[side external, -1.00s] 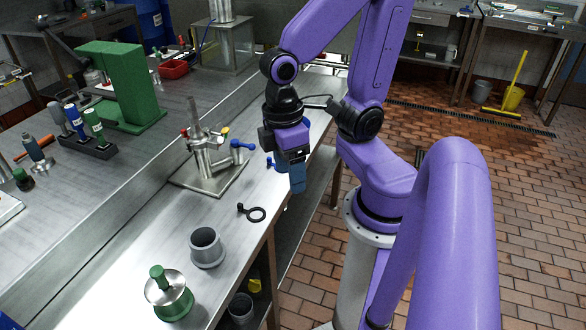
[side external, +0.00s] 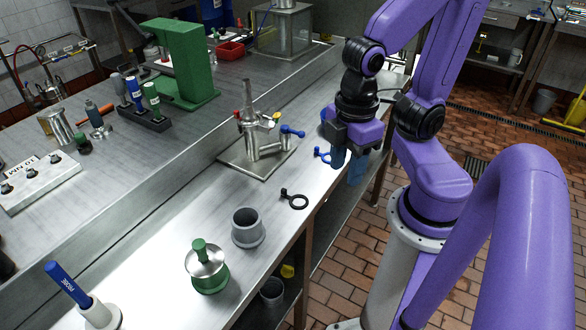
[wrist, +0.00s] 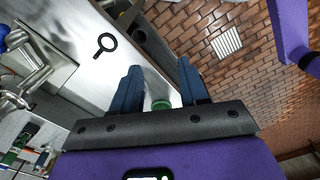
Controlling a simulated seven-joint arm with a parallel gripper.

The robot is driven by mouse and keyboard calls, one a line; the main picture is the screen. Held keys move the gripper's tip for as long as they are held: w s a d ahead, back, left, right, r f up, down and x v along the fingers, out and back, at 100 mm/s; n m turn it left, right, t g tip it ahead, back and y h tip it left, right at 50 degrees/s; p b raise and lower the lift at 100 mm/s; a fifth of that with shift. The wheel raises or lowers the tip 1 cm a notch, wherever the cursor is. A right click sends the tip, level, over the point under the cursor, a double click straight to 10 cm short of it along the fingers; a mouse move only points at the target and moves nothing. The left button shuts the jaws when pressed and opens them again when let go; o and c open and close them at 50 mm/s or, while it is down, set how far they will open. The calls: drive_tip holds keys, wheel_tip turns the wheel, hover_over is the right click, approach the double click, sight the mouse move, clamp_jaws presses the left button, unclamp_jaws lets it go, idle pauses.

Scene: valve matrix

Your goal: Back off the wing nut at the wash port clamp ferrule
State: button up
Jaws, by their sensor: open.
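The valve assembly (side external: 262,150) is a bright metal pipe piece standing upright on a square plate, with small red, yellow and blue handles. Its metal pipes show in part at the left edge of the wrist view (wrist: 35,62). I cannot make out which part is the wash port clamp ferrule or its wing nut. My gripper (side external: 348,166) is right of the assembly, near the bench's front edge, with its blue fingers pointing down. In the wrist view my gripper (wrist: 160,76) has its fingers spread, with nothing between them.
A black ring with a tab (side external: 294,200), a grey cup (side external: 248,228) and a green-based lidded piece (side external: 207,268) lie along the front of the bench. A small blue-handled part (side external: 322,154) is near my gripper. A green stand (side external: 180,65) is behind.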

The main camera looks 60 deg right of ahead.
drive_tip(key=shift+w+d+f+m, duration=0.25)
drive_tip(key=shift+w+d+m, duration=0.1)
drive_tip(key=shift+m, duration=0.25)
drive_tip(key=shift+c, duration=0.3)
drive_tip(key=n+t+y, duration=0.5)
drive_tip(key=n+t, duration=1)
drive_tip(key=n, duration=0.1)
approach(271, 119)
drive_tip(key=x, duration=0.7)
drive_tip(key=shift+f, duration=0.25)
